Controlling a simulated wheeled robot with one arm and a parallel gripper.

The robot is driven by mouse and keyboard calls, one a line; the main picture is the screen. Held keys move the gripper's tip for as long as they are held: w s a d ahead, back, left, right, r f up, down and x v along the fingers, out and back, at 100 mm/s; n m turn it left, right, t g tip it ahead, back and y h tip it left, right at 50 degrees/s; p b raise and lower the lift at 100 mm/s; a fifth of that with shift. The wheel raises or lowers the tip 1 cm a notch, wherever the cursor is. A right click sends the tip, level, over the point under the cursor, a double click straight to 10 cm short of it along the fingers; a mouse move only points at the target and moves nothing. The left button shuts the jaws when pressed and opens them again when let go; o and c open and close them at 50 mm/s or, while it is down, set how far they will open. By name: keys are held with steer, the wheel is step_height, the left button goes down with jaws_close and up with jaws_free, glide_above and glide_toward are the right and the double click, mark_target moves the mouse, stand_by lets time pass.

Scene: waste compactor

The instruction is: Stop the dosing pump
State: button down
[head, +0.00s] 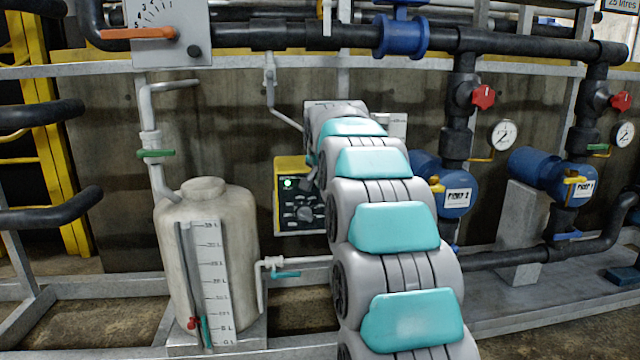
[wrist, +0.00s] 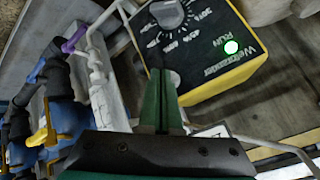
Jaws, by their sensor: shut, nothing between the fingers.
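The dosing pump (head: 291,228) is a yellow and black box behind my arm in the head view, its right part hidden. Its green lamp (head: 287,183) is lit, and a dark knob (head: 304,214) sits below. In the wrist view, the pump's black face (wrist: 203,62) is tilted, with the lit green lamp (wrist: 231,47) beside the word RUN and a dial (wrist: 170,14) with a percent scale. My gripper (wrist: 166,74) has its green fingers together and empty, tips at the edge of the pump's face. A small pale rounded part shows beside the tips; whether they touch it is unclear.
A dirty white tank (head: 240,240) with a level scale stands left of the pump. A thin pipe with a teal valve handle (head: 286,274) runs below the pump. Blue pumps (head: 455,190), red valve knobs (head: 483,97) and gauges (head: 503,135) stand to the right.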

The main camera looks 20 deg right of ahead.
steer(key=shift+w, duration=0.1)
stand_by(0.4)
steer(key=shift+w+d, duration=0.1)
steer(key=shift+w, duration=0.2)
steer(key=shift+s, duration=0.4)
stand_by(0.5)
steer(key=s+a+b, duration=0.1)
steer(key=s+b, duration=0.1)
steer(key=s, duration=0.3)
steer(key=shift+s+a, duration=0.4)
stand_by(0.9)
